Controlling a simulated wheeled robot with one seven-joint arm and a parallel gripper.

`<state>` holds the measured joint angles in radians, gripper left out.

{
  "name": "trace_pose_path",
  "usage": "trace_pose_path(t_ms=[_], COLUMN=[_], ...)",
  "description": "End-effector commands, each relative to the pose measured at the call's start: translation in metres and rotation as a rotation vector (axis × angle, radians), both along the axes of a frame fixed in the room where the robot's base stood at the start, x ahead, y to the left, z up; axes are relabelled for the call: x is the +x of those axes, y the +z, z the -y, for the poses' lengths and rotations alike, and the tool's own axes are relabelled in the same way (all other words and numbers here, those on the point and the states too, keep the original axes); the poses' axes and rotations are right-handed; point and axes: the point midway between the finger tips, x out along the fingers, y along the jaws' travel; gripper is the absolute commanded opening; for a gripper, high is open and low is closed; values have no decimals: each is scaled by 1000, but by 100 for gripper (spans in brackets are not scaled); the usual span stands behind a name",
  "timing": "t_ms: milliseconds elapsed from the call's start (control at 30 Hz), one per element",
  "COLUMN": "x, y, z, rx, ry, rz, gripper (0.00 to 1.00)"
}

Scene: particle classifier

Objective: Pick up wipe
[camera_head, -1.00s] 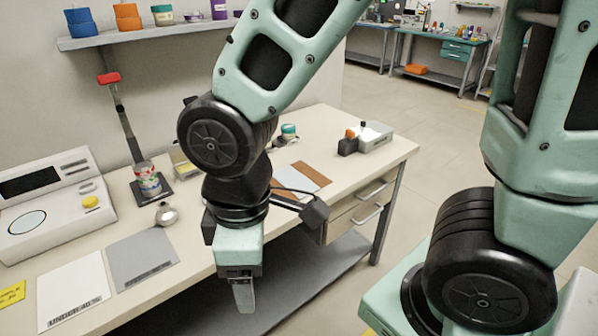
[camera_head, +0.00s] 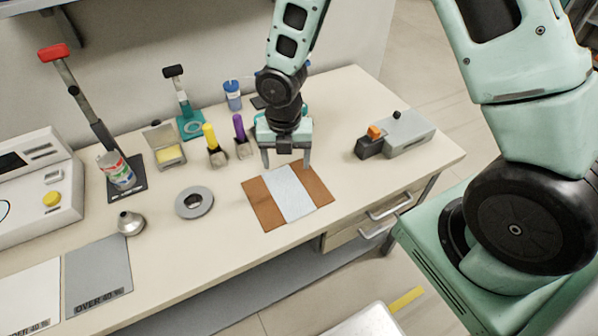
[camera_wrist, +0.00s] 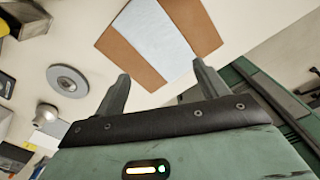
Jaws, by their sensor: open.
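A pale blue-white sheet, which looks like the wipe (camera_head: 289,194), lies flat across the middle of a brown mat (camera_head: 264,207) on the bench. It also shows in the wrist view (camera_wrist: 155,38), with brown mat on both sides. My gripper (camera_head: 286,166) points down at the far edge of the mat, with fingers spread and nothing between them. In the wrist view my gripper (camera_wrist: 160,70) is open near one end of the wipe. The fingers look above the bench; their exact height is unclear.
A grey ring (camera_head: 194,202) lies left of the mat. A grey box device (camera_head: 408,133) stands to the right.

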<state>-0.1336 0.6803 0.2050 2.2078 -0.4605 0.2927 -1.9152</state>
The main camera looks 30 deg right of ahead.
Motion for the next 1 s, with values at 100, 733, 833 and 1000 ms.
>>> trace_pose_path(t_ms=[100,733,833,1000], x=[1,0,0,0], y=[-5,-82,-91,-101], z=[1,0,0,0], rx=[0,0,0,0], ry=[15,10,10,10], rz=[0,1,-1,0], gripper=[73,73,73,73])
